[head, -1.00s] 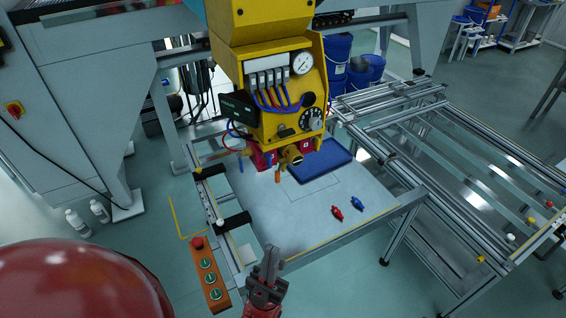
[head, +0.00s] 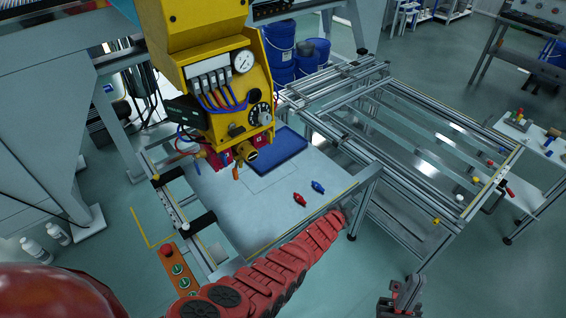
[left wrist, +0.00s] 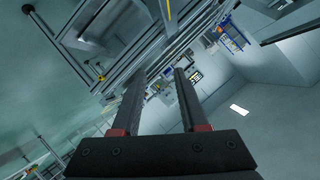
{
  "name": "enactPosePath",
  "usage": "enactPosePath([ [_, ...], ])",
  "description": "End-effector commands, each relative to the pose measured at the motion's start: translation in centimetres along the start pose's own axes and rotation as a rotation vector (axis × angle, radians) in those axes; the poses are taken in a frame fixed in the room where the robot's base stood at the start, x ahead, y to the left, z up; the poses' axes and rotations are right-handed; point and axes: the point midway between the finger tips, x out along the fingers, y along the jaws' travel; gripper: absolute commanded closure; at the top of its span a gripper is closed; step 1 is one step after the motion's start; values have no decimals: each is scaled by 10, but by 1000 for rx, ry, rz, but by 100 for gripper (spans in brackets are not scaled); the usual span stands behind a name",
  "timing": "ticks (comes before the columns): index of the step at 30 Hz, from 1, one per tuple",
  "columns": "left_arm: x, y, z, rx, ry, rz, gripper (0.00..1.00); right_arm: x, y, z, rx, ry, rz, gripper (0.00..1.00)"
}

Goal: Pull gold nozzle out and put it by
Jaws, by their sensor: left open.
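The gold nozzle (head: 246,153) appears to be the brass-coloured piece with a dark round face, low on the yellow machine head (head: 215,95). Its seating is too small to make out. My left gripper (left wrist: 158,75) is open and empty in the left wrist view, facing metal framing, well away from the nozzle. In the head view, the red arm reaches right across the table's front edge, and its fingers are hard to make out. My right gripper (head: 406,288) is at the lower right, far from the nozzle. Its jaw gap is unclear.
A blue tray (head: 290,157) lies on the white table (head: 225,205) below the machine. A red piece (head: 299,198) and a blue piece (head: 318,187) lie on its right part. An aluminium rail frame (head: 430,150) stands to the right. An orange button box (head: 178,270) is at front left.

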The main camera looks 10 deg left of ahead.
Motion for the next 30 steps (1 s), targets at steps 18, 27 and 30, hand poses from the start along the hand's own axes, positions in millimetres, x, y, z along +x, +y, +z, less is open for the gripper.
enactPosePath([
  [18,-220,-166,14,1153,-1313,570,56,25,1,-4,0,0,0,100],
  [27,-272,-223,-12,1275,-1517,566,56,28,1,-5,0,0,0,100],
  [30,-272,-227,-4,1274,-1520,570,56,33,2,-6,0,0,0,100],
])
